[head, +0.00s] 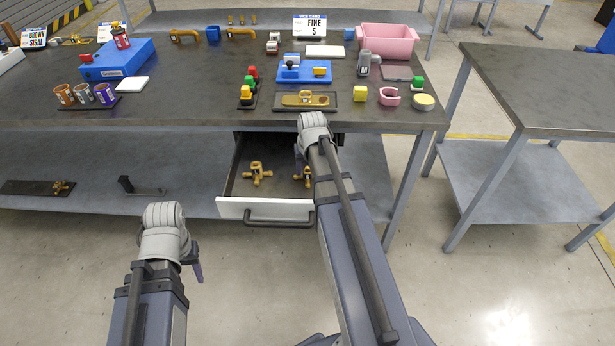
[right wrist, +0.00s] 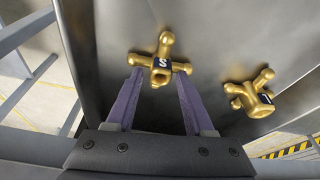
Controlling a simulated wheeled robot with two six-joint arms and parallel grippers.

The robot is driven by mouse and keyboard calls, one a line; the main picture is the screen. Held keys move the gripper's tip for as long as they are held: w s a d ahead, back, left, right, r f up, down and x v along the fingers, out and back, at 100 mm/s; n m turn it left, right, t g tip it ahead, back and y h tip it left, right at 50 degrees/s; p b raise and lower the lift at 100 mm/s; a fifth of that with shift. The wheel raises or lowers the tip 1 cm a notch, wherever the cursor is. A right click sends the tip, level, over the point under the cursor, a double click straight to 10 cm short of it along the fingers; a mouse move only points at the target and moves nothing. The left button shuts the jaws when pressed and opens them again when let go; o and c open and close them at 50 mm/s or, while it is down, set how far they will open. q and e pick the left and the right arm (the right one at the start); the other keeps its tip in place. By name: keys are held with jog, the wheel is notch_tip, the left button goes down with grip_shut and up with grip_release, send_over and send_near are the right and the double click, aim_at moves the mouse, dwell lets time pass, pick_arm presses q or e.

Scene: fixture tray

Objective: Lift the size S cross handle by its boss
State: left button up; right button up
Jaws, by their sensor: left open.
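The brass cross handle marked S (right wrist: 160,62) lies in the open drawer, its label facing my right wrist camera. In the head view a brass cross handle (head: 307,177) shows beside my right arm, partly hidden by it. My right gripper (right wrist: 159,84) is open, its two purple fingers apart with their tips on either side of the S handle's near part; I cannot tell whether they touch it. A second brass cross handle (right wrist: 250,93) lies to the right, its label unreadable; it also shows in the head view (head: 257,173). My left gripper (head: 193,262) is open and empty, low in front.
The drawer (head: 236,206) is pulled out below the workbench (head: 190,108), with a dark bar handle on its white front. The bench top holds a blue box (head: 120,60), a pink bin (head: 388,40) and several small parts. A dark side table (head: 545,85) stands right.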

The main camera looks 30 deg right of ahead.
grip_shut()
jog(key=shift+r, duration=0.1)
dwell(0.3)
notch_tip(320, 180, up, 10)
jog(key=p, duration=1)
jog(key=shift+c, duration=1.7)
grip_release()
grip_shut()
